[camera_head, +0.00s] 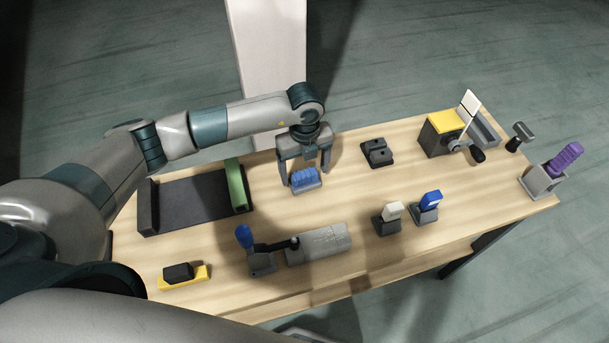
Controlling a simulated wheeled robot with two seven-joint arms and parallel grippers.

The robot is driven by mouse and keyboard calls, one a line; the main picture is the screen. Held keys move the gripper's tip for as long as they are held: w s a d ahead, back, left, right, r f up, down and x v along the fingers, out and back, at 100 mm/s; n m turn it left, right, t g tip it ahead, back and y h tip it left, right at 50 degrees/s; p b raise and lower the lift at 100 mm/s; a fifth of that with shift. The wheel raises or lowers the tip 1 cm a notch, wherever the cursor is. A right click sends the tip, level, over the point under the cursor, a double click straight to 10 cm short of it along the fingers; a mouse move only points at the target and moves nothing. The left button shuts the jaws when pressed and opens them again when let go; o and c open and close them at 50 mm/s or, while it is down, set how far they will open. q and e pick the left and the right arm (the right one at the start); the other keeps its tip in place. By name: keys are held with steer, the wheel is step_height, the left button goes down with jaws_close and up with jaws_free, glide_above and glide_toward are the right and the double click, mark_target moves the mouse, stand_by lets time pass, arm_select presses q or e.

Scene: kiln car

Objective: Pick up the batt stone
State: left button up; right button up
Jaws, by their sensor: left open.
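My left gripper (305,170) points down at the back middle of the wooden table. It is open, with one finger on each side of a small blue ribbed piece (304,176) on a light grey block. I cannot tell whether the fingers touch it. Nothing in view is labelled as the batt stone, so I cannot tell for certain whether this blue-topped block is it. My right gripper is not in view.
Left of the gripper lies a dark tray (186,204) with a green bar (236,186). A dark two-knobbed block (378,152) stands to the right. In front are a blue-knobbed lever (245,237), a grey block (322,243) and two small holders.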

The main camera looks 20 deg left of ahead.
arm_select(q)
steer(key=shift+f, duration=1)
steer(key=c, duration=1.1)
steer(key=shift+w+r, duration=0.1)
steer(key=shift+r, duration=0.1)
